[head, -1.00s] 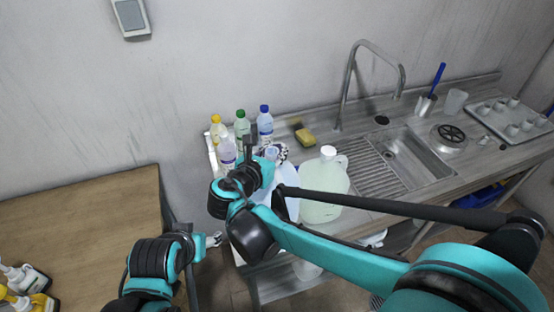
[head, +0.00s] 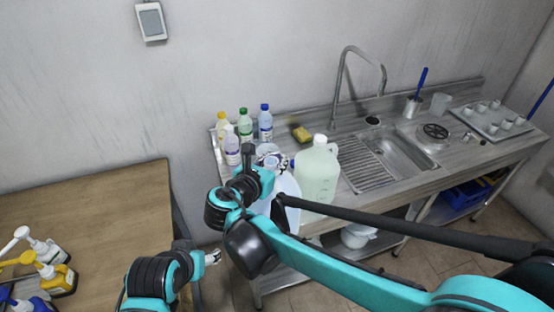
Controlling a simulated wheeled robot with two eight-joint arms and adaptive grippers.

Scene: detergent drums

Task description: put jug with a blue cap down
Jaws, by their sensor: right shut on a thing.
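My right gripper (head: 254,158) is at the left end of the sink counter, mostly hidden by its own wrist. It is shut on a pale bluish jug (head: 288,187), whose body shows in part behind my arm. I cannot make out its blue cap clearly, nor whether its base touches the counter. A pale green jug with a white cap (head: 317,172) stands upright just to the right of it. My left gripper (head: 212,257) is low, between the wooden table and the counter; its jaw state is unclear.
Bottles with yellow (head: 223,121), green (head: 245,125) and blue (head: 265,122) caps stand along the back of the counter (head: 447,165). A sponge (head: 302,134) lies near the faucet (head: 341,88). Pump bottles (head: 56,277) stand on the wooden table (head: 110,215), otherwise mostly bare.

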